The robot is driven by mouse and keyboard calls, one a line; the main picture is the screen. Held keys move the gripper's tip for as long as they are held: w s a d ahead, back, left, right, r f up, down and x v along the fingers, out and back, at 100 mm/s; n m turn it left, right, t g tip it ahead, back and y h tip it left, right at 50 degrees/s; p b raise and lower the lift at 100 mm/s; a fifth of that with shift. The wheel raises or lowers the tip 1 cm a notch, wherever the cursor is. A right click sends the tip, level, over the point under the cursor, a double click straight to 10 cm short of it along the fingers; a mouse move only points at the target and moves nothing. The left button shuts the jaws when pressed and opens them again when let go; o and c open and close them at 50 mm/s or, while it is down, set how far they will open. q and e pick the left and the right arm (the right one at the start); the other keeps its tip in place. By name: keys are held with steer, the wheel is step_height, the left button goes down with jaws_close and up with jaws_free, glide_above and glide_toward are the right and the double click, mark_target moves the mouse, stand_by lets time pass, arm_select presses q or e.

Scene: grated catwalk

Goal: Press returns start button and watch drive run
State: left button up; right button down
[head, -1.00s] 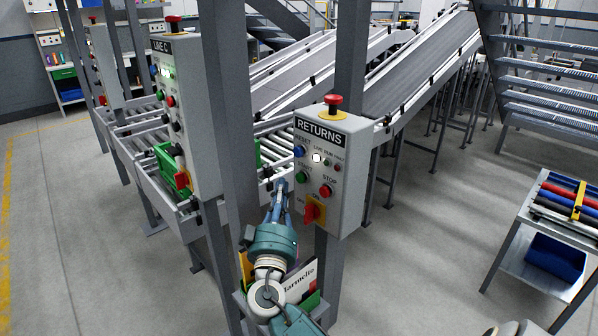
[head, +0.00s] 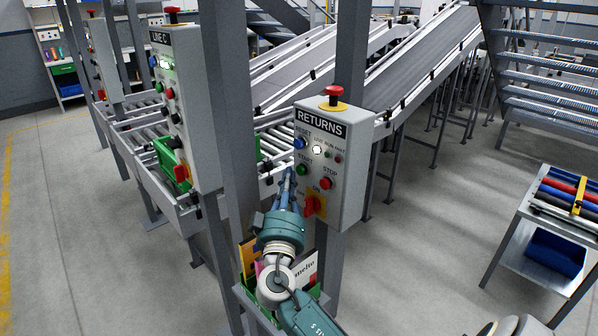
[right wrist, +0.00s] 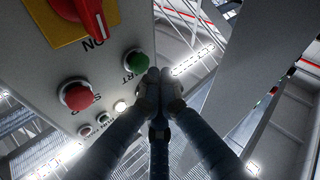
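The grey RETURNS panel (head: 340,190) stands on a post in the head view. Its green START button (head: 302,170) is at the left, with the red STOP button (head: 327,183) to the right. My right gripper (head: 288,173) has its fingers together, empty, just left of START. In the right wrist view the fingertips (right wrist: 158,80) are close beside the green button (right wrist: 137,62); I cannot tell whether they touch it. The white lamp (head: 317,150) is lit; the small green and red lamps beside it look dim. My left gripper is out of view.
A blue RESET button (head: 299,143), a red mushroom button (head: 333,92) and a red-yellow rotary switch (head: 315,206) share the panel. The LINE C panel (head: 200,110) stands left. Inclined conveyors (head: 415,65) run behind.

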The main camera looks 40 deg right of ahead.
stand_by(0.8)
steer(key=shift+d+b, duration=0.45)
steer(key=shift+w+d+b, duration=0.1)
steer(key=shift+d+b, duration=0.2)
steer(key=shift+d, duration=0.45)
stand_by(0.8)
steer(key=shift+a+b, duration=0.55)
steer(key=shift+a, duration=0.65)
